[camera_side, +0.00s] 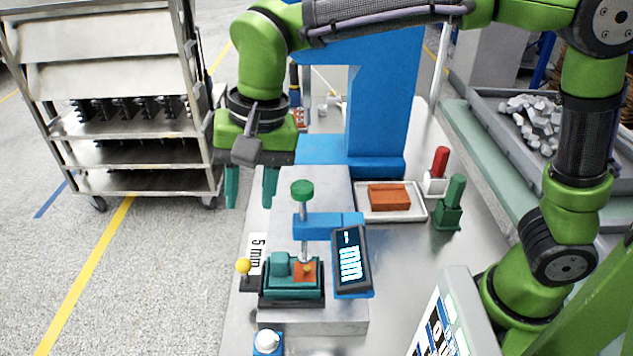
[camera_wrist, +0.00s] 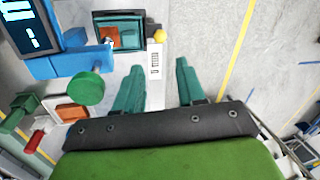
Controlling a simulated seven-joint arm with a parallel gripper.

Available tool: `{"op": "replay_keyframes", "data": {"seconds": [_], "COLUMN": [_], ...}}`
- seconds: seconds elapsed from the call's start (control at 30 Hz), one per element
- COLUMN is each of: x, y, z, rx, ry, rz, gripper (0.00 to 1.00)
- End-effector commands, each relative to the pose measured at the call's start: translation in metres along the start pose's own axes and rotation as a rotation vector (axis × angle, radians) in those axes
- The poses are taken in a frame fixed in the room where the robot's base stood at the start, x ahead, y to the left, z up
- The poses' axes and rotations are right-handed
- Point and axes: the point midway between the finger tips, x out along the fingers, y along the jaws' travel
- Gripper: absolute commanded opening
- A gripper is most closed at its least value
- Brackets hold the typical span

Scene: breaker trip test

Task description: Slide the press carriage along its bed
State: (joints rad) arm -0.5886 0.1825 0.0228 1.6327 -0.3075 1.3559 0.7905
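The press carriage (camera_side: 291,291) is a teal block with an orange piece (camera_side: 314,269) in it, low on the grey bed (camera_side: 335,317) in the side view. A lever with a yellow ball (camera_side: 244,265) stands at its left side. In the wrist view the carriage (camera_wrist: 130,20) is at the top, with the yellow ball (camera_wrist: 159,35) to its right. My gripper (camera_side: 250,204) is open and empty, its teal fingers pointing down behind and above the yellow ball. In the wrist view the gripper (camera_wrist: 159,66) has a clear gap between its fingers. Neither finger appears to touch anything.
A green knob (camera_side: 302,189) on a rod stands over the carriage, beside a blue arm (camera_side: 315,225) and a display (camera_side: 350,260). A white tray (camera_side: 365,212) holds an orange block (camera_side: 389,197). Red (camera_side: 439,165) and green (camera_side: 453,200) upright handles stand right of it.

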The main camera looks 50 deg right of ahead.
Motion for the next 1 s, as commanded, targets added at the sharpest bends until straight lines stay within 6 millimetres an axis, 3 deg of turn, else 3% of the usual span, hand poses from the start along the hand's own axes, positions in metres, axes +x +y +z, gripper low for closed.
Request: {"op": "replay_keyframes", "data": {"seconds": [0.2, 0.57, 0.67, 0.77, 0.87, 1.0], "x": [-0.02, -0.022, -0.028, -0.04, -0.053, -0.067], "y": [0.0, 0.001, 0.009, 0.03, 0.066, 0.129], "z": [0.0, 0.0, -0.008, -0.021, -0.033, -0.044], "rx": [-0.001, -0.001, -0.009, -0.034, -0.071, -0.136], "ry": [-0.001, 0.0, 0.008, 0.031, 0.075, 0.178], "rz": [0.0, -0.001, -0.021, -0.064, -0.115, -0.193], "gripper": [0.39, 0.39, 0.39, 0.39, 0.39, 0.39]}}
